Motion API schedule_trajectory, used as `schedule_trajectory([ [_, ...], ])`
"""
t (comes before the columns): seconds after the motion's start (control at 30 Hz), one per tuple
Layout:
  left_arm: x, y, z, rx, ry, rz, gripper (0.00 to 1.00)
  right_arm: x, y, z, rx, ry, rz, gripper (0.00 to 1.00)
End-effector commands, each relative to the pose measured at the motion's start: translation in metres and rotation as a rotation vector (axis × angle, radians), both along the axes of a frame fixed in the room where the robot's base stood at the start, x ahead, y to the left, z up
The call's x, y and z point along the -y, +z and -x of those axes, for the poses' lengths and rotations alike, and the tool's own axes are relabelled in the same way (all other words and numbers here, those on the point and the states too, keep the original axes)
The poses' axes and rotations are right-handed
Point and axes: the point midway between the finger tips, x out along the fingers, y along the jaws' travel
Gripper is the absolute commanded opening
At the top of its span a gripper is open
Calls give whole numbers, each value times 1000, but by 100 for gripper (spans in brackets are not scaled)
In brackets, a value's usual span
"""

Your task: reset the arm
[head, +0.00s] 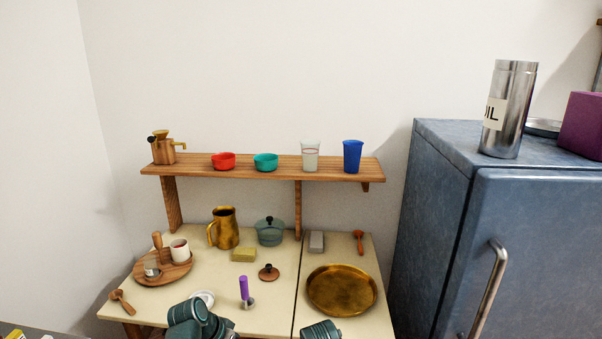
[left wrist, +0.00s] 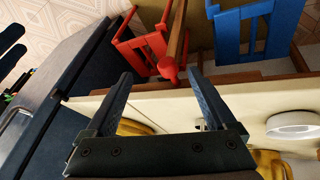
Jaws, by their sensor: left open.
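My left gripper (left wrist: 160,76) is open in the left wrist view, its two dark fingers spread with nothing between them. Beyond the fingers is the edge of a cream surface, with a red chair (left wrist: 143,48) past it. In the head view, teal-green arm links of mine (head: 188,312) show at the bottom edge, and another teal part of mine (head: 321,330) shows further right. Neither gripper's fingers can be made out there. My right gripper is not in view.
The cream counter (head: 205,270) carries a brass tray (head: 341,291), a wooden tray (head: 178,274), a brass jug (head: 225,228), a blue-green pot (head: 270,232) and a purple-handled tool (head: 244,289). A wooden shelf (head: 240,170) hangs above. A blue fridge (head: 440,210) stands right.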

Motion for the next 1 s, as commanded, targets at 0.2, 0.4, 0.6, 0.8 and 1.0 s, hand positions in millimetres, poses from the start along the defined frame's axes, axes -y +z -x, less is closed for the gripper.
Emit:
schedule_trajectory([
  [0.2,64,-21,64,-225,-19,-197,89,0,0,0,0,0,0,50],
  [0.4,85,-26,100,-312,19,-358,89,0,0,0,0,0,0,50],
  [0.6,96,-21,127,-342,68,-496,89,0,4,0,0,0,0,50],
  [0.8,93,26,124,-343,72,-484,89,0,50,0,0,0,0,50],
  [1.0,94,73,123,-342,70,-483,89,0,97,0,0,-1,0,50],
])
